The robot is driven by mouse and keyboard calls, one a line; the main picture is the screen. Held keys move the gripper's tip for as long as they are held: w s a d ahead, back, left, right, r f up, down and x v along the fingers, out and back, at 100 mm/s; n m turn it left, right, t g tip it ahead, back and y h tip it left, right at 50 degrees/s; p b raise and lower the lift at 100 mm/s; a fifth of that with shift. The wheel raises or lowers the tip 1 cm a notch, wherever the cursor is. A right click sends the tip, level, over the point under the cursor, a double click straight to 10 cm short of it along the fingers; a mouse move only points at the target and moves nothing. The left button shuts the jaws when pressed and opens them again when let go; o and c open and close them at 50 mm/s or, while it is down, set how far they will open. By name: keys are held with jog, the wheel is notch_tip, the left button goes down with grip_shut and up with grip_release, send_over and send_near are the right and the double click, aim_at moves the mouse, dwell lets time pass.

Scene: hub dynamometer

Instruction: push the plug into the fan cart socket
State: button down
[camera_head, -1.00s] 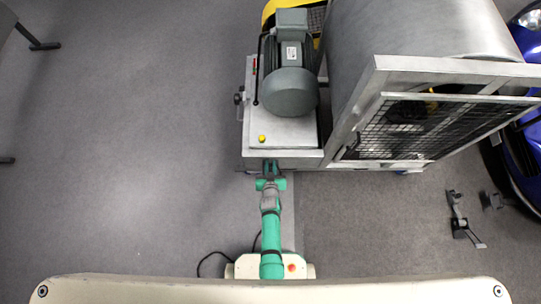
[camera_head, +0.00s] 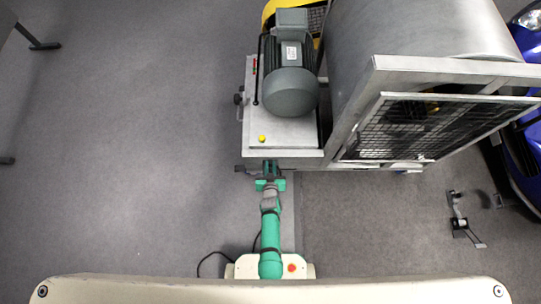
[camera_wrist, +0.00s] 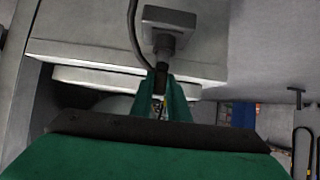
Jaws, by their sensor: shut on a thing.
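The fan cart (camera_head: 288,135) is the grey metal unit with a motor on top, straight ahead of my arm. In the wrist view a square grey socket housing (camera_wrist: 170,20) sits on the cart's pale face. A dark plug (camera_wrist: 161,72) stands just below that housing, between my fingertips, and its upper end appears to meet the socket. How deep it sits cannot be told. My gripper (camera_wrist: 163,88) has green fingers closed around the plug. In the head view my gripper (camera_head: 270,172) is at the cart's near edge, and the plug is not clear there.
A black cable (camera_wrist: 134,35) curves down past the left of the socket housing. A mesh guard frame (camera_head: 435,125) and large drum (camera_head: 420,40) stand to the right. A stand (camera_head: 461,220) is on the floor at right. The left floor is open.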

jog(key=shift+f, duration=0.65)
jog(key=c, duration=1.6)
grip_release()
jog(key=v, duration=1)
jog(key=shift+s+r, duration=0.25)
jog(key=shift+s, duration=0.1)
